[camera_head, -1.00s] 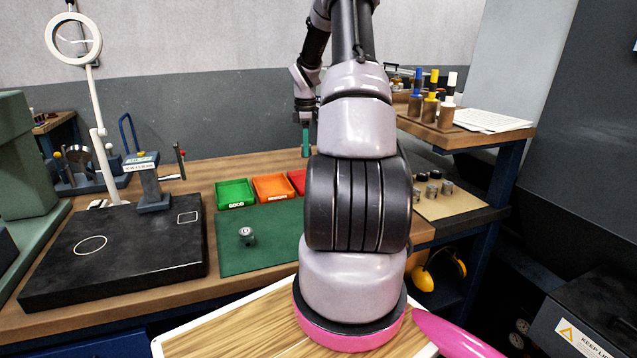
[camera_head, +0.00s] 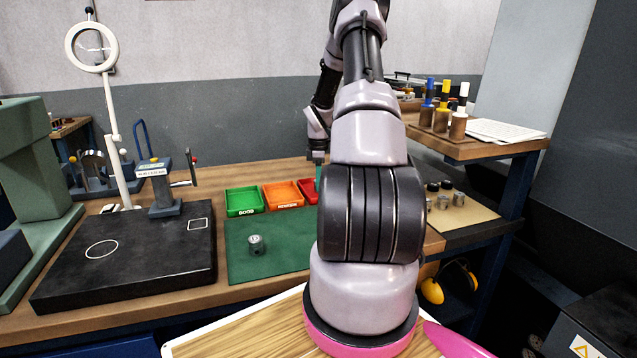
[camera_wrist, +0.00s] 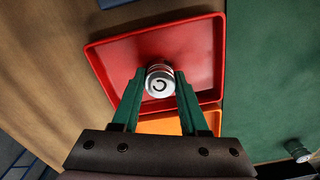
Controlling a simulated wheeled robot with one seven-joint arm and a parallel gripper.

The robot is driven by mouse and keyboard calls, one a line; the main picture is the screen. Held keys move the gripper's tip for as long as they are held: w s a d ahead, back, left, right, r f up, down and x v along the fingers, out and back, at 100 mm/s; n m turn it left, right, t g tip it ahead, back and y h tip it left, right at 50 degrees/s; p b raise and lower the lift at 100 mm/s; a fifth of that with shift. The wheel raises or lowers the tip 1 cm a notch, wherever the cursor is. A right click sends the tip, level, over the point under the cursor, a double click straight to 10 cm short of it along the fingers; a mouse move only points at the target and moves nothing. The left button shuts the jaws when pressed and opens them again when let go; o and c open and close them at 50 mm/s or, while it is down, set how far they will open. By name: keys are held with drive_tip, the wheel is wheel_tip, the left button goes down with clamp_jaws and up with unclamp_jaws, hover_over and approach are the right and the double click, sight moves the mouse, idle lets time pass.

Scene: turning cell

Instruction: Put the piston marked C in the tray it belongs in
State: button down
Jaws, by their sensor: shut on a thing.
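My gripper (camera_wrist: 158,88) is shut on a silver piston (camera_wrist: 160,82) with a dark letter C on its top. The piston is over the red tray (camera_wrist: 110,62) in the wrist view; I cannot tell whether it touches the tray floor. In the head view the red tray (camera_head: 309,188) is partly hidden by my arm, and the held piston cannot be made out. The orange tray marked REWORK (camera_head: 282,194) and the green tray marked GOOD (camera_head: 243,200) stand to its left. The orange tray also shows in the wrist view (camera_wrist: 160,125).
Another piston (camera_head: 256,246) stands on the green mat (camera_head: 290,257); it shows at the wrist view's lower right (camera_wrist: 297,150). A black plate (camera_head: 130,252) with a gauge stand (camera_head: 163,195) is at left. Several small parts (camera_head: 443,196) sit on a board at right.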

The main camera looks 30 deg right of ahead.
drive_tip(key=shift+f, duration=0.15)
drive_tip(key=shift+c, duration=2.1)
unclamp_jaws()
